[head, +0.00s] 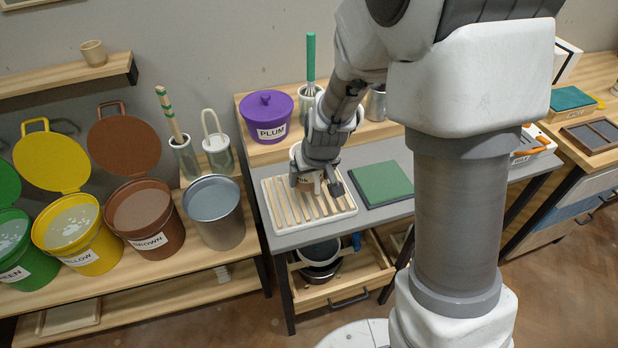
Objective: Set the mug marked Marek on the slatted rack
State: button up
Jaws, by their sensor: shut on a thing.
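My gripper (318,186) is low over the slatted rack (283,213) and shut on a pale mug (305,177). The mug is mostly hidden by the fingers and wrist. A bit of dark marking shows on it, too small to read. The rack is a white tray with wooden slats on the grey table. The mug is over the back right part of the rack. I cannot tell whether its base touches the slats.
A green board (382,184) lies just right of the rack. A purple PLUM tub (267,116) and metal canisters stand on the raised shelf behind. A grey-topped bucket (214,212) stands to the left. The rack's front and left slats are clear.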

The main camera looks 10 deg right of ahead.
aim_at(312, 185)
jog(key=shift+f+b, duration=0.4)
jog(key=shift+f, duration=1.5)
jog(key=shift+f, duration=0.1)
jog(key=shift+f+b, duration=0.15)
jog(key=shift+b, duration=0.15)
jog(key=o, duration=1.4)
